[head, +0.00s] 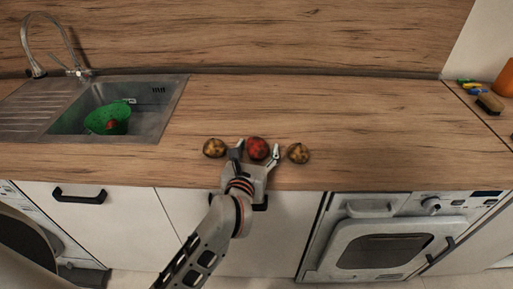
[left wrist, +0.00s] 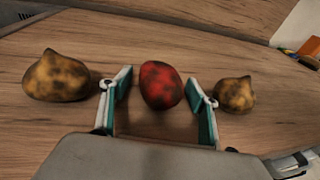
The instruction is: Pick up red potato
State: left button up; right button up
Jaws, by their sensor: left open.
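The red potato (head: 257,148) lies on the wooden counter near its front edge, between two yellow-brown potatoes. My left gripper (head: 257,154) is open, with one finger on each side of the red potato. In the left wrist view the red potato (left wrist: 161,86) sits between and slightly beyond the two fingertips (left wrist: 160,88), with gaps to both. One yellow-brown potato (head: 214,148) lies just left of the left finger, and the other yellow-brown potato (head: 298,153) lies just right of the right finger. My right gripper is not in view.
A sink (head: 146,118) at the left holds a green bowl (head: 97,121) with a red item in it. A brush (head: 489,103) and an orange object (head: 506,78) stand at the far right. The counter behind the potatoes is clear.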

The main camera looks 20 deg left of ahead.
pick_arm(q)
jog(key=c, duration=1.2)
jog(key=shift+c, duration=0.6)
jog(key=shift+r, duration=0.1)
